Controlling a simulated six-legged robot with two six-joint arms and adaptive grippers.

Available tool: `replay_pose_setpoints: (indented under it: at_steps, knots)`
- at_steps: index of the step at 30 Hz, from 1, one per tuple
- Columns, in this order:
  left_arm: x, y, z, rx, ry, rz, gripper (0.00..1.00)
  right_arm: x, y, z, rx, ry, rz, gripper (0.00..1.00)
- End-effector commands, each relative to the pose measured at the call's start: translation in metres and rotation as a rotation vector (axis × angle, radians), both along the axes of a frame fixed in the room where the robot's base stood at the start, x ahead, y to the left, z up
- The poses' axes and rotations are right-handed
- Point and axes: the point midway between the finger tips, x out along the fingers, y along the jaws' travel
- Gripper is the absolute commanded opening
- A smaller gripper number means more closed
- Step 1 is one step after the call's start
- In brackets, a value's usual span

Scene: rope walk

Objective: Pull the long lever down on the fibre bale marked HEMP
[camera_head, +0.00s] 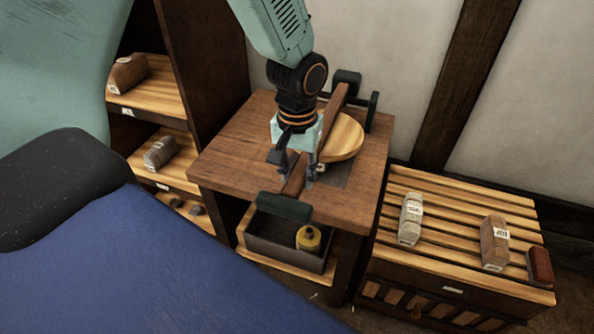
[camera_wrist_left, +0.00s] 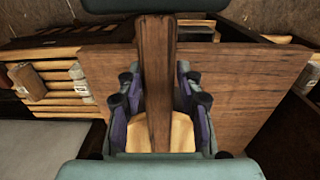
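The long lever (camera_head: 334,108) is a dark wooden bar across the table, with a dark green crosspiece (camera_head: 284,206) at its near end. It also runs down the middle of the left wrist view (camera_wrist_left: 157,70). My left gripper (camera_head: 298,168) is over the bar from above. Its fingers stand apart on both sides of the bar, and I see no firm grip. Several small bales with white tags are in view, but I cannot read HEMP on any. I see no bale under the lever; my gripper hides part of that spot. My right gripper is not in view.
A pale round wooden disc (camera_head: 343,138) lies beside the lever on the table (camera_head: 225,150). Tagged bales stand on the left shelves (camera_head: 158,95) and the slatted rack (camera_head: 450,225) at right.

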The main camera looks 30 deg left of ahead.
Motion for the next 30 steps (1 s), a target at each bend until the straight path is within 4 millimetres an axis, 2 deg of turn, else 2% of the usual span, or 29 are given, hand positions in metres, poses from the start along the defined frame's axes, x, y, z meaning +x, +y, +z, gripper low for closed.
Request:
replay_pose_setpoints:
  at_steps: [1,10,21,30]
  knots:
    - [-0.001,0.000,0.000,0.001,0.002,-0.002,0.25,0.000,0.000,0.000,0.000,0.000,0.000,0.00]
    - [-0.001,0.000,0.000,0.001,0.002,-0.001,0.00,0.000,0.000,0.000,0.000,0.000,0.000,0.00]
    - [0.000,0.000,-0.001,0.002,0.000,-0.002,0.00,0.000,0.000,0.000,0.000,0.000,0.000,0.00]
    - [-0.002,0.000,-0.016,0.011,-0.040,-0.004,0.00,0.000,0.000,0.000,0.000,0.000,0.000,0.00]
